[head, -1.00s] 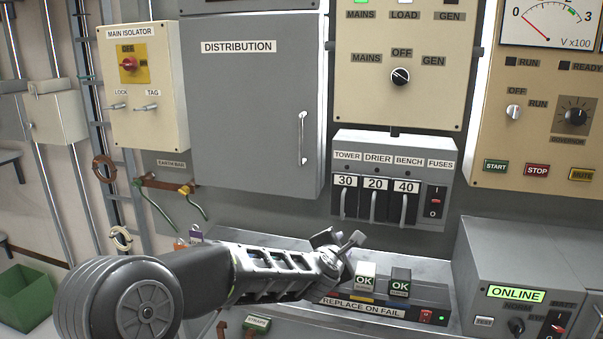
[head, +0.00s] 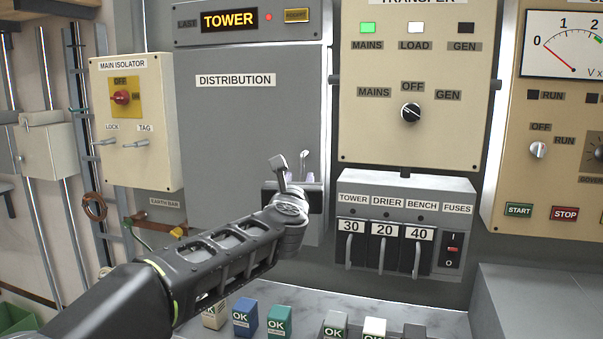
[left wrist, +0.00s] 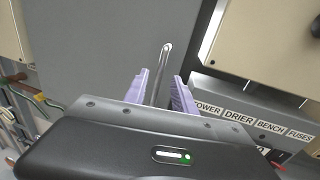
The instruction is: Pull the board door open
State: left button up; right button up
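The grey board door marked DISTRIBUTION (head: 235,125) stands shut in its cabinet in the head view. Its upright metal handle (head: 305,158) is near the door's right edge, its lower part hidden behind my gripper. My left gripper (head: 302,178) is at the handle. In the left wrist view the handle (left wrist: 163,70) stands between the two purple fingers of my left gripper (left wrist: 161,88), with a gap showing on each side. The gripper is open around the handle. The door's grey face (left wrist: 95,45) fills the upper left there. My right gripper is not in view.
The fuse box (head: 400,225) juts out right of the door, close to my gripper. The main isolator box (head: 135,120) is on the left and the transfer panel (head: 415,80) on the right. Several small OK-labelled blocks (head: 278,322) stand on the shelf below.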

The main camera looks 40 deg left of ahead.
aim_at(301, 174)
pick_arm(q)
jog(key=p+x, duration=0.1)
jog(key=x, duration=0.5)
jog(key=shift+c, duration=0.3)
grip_shut()
dwell(1.0)
